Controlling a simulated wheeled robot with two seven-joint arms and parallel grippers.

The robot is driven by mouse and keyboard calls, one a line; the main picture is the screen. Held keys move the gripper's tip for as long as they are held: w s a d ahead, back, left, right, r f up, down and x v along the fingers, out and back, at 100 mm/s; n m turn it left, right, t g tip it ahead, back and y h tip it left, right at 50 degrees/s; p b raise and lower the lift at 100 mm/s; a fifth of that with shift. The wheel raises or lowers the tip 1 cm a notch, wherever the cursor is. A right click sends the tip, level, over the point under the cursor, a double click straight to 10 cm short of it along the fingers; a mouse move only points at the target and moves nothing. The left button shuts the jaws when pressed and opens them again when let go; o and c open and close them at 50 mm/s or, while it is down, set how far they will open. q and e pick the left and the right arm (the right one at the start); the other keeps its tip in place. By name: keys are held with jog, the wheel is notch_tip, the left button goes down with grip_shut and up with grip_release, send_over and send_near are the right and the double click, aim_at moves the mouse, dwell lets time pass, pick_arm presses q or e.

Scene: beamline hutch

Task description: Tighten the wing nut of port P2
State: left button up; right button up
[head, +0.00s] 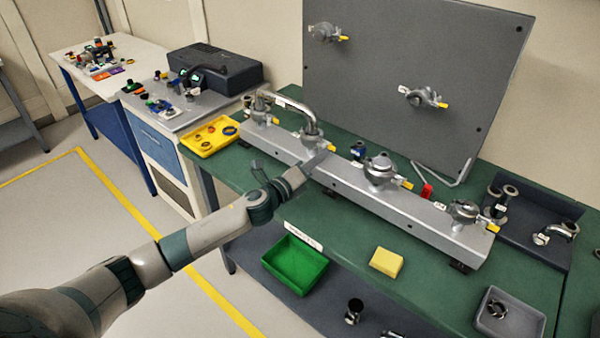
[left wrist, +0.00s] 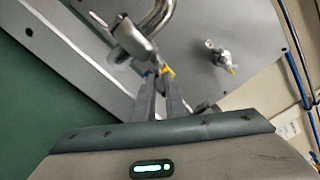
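A grey metal rail (head: 345,187) carries a row of clamped ports with yellow wing nuts. A bent steel pipe (head: 305,112) joins the two leftmost ports; the port labels are too small to read. My left gripper (head: 318,161) reaches the rail's front by the second port from the left, hiding part of it. In the left wrist view its two fingers point at a metal clamp (left wrist: 132,42). A yellow wing nut (left wrist: 168,71) shows at the fingertips. A gap shows between the fingers; whether they grip the nut is unclear. My right gripper is out of view.
A grey upright panel (head: 385,80) with two fittings stands behind the rail. A yellow tray (head: 196,147) lies at the left end. A green bin (head: 296,264), a yellow block (head: 386,262) and a grey tray (head: 530,317) are in front.

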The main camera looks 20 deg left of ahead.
pick_arm(q)
jog(key=b+v, duration=0.4)
jog(key=v, duration=1.3)
jog(key=shift+s+b, duration=0.15)
jog(key=shift+b, duration=0.25)
